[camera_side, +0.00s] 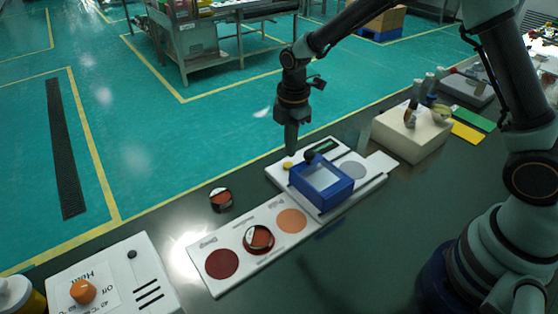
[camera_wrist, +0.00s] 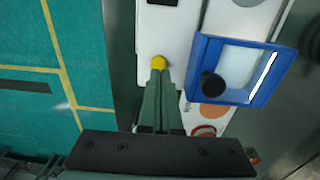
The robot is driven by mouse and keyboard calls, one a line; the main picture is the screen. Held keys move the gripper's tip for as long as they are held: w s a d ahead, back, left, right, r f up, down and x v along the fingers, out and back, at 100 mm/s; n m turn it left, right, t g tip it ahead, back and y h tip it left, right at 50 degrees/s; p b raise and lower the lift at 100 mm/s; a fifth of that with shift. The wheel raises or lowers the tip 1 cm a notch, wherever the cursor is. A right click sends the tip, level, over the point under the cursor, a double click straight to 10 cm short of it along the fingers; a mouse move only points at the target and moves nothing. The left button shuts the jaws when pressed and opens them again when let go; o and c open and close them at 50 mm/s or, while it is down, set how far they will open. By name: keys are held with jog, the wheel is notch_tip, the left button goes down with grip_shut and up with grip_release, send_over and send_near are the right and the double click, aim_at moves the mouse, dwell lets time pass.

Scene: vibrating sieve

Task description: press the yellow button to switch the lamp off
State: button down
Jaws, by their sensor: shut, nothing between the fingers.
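The yellow button (camera_side: 288,165) is a small round knob on the left part of the white sieve base (camera_side: 276,174). It also shows in the wrist view (camera_wrist: 158,61), just beyond my fingertips. My gripper (camera_side: 291,153) points down with its fingers closed and empty, right above the button. In the wrist view the fingertips (camera_wrist: 159,72) overlap the button's near edge. I cannot tell whether they touch it. A dark display-like panel (camera_side: 323,146) is set in the base behind; I cannot make out a lit lamp.
A blue sieve frame (camera_side: 338,197) with a black knob (camera_side: 309,157) stands just right of the button. A white strip (camera_side: 207,262) with coloured discs lies in front. A white block (camera_side: 402,140) stands to the right, a white control box (camera_side: 137,263) at the front left.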

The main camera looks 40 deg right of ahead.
aim_at(290, 165)
jog(key=shift+f, duration=1.6)
jog(key=shift+f, duration=1.05)
notch_tip(290, 165, up, 15)
jog(key=shift+w, duration=0.15)
